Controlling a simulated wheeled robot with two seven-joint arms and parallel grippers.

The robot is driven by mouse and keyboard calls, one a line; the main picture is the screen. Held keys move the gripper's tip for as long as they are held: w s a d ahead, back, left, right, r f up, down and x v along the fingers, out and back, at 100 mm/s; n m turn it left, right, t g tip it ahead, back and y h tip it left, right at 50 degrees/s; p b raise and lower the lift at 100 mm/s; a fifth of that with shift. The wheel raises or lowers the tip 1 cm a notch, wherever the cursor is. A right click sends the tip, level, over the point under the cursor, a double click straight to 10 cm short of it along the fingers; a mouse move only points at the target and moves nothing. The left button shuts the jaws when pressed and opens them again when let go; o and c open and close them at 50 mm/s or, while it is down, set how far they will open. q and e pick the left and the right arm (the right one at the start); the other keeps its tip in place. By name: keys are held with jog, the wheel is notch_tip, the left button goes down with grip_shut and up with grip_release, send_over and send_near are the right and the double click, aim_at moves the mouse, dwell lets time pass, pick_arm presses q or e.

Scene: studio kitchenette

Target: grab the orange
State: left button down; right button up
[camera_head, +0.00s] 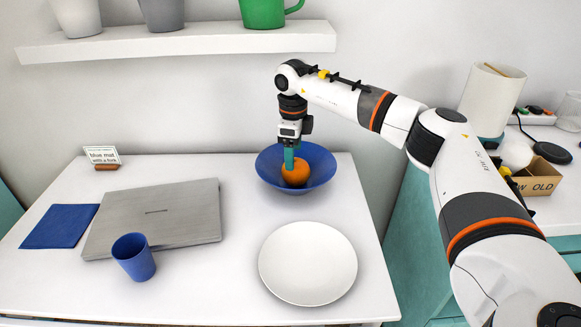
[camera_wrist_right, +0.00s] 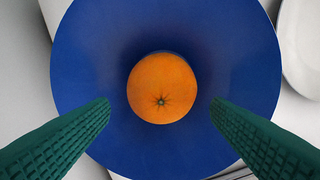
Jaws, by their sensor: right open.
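The orange (camera_head: 295,173) sits inside the blue bowl (camera_head: 323,164) at the back right of the white table. In the right wrist view the orange (camera_wrist_right: 162,88) lies near the middle of the bowl (camera_wrist_right: 85,60). My right gripper (camera_head: 289,163) points down over the bowl, at the orange's left side in the head view, and hides part of it. In the wrist view its two green fingers (camera_wrist_right: 160,108) are apart, one on each side of the orange, with gaps between them and the fruit. My left gripper is not in view.
A white plate (camera_head: 308,263) lies in front of the bowl. A closed laptop (camera_head: 155,217), a blue mat (camera_head: 60,226), a blue cup (camera_head: 134,257) and a small sign (camera_head: 102,156) are to the left. A shelf (camera_head: 180,43) with cups hangs above.

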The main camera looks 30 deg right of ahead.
aim_at(296, 171)
jog(key=f, duration=0.7)
jog(key=shift+s+d, duration=0.2)
jog(key=shift+d, duration=0.1)
jog(key=shift+c, duration=0.5)
jog(key=c, duration=0.6)
